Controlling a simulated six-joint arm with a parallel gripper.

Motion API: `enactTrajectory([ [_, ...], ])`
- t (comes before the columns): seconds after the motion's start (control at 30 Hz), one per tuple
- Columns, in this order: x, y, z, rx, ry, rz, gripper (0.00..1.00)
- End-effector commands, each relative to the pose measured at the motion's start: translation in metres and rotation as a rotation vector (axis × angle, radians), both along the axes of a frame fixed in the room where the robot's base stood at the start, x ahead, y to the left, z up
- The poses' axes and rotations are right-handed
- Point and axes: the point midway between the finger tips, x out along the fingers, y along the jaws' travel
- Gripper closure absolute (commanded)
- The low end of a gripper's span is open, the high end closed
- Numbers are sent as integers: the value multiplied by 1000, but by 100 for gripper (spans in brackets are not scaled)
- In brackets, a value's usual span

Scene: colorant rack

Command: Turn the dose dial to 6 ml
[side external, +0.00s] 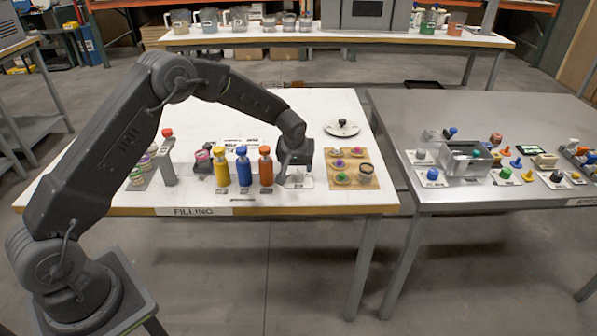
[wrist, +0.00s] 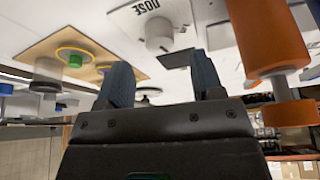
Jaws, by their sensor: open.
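In the wrist view the dose dial (wrist: 160,44) is a round white knob on a white plate (wrist: 183,14) marked DOSE in black. The knob is beyond my fingertips, roughly between them in the picture. My gripper (wrist: 160,64) has its two dark fingers apart, with nothing held. I cannot tell whether either finger touches the knob. In the side external view my gripper (side external: 293,168) points down over the dose plate (side external: 300,183) and hides most of the knob. The dial's setting and scale cannot be read.
An orange bottle (side external: 266,172) stands close left of my gripper, with blue (side external: 243,172) and yellow (side external: 221,172) bottles beyond. A wooden board (side external: 346,158) with small colored pieces lies to the right. A white disc with a dark knob (side external: 342,126) sits behind it.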

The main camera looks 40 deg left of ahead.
Motion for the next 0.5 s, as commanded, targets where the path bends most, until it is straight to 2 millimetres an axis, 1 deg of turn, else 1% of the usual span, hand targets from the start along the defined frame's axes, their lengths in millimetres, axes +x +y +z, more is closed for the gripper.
enactTrajectory([
  [0.03, 3, 3, -10, 0, 1, 0, 39],
  [0.2, 11, 8, -32, 0, 0, 1, 39],
  [0.3, 14, 9, -39, -1, -1, 0, 39],
  [0.5, 15, 10, -43, 0, -3, -1, 39],
])
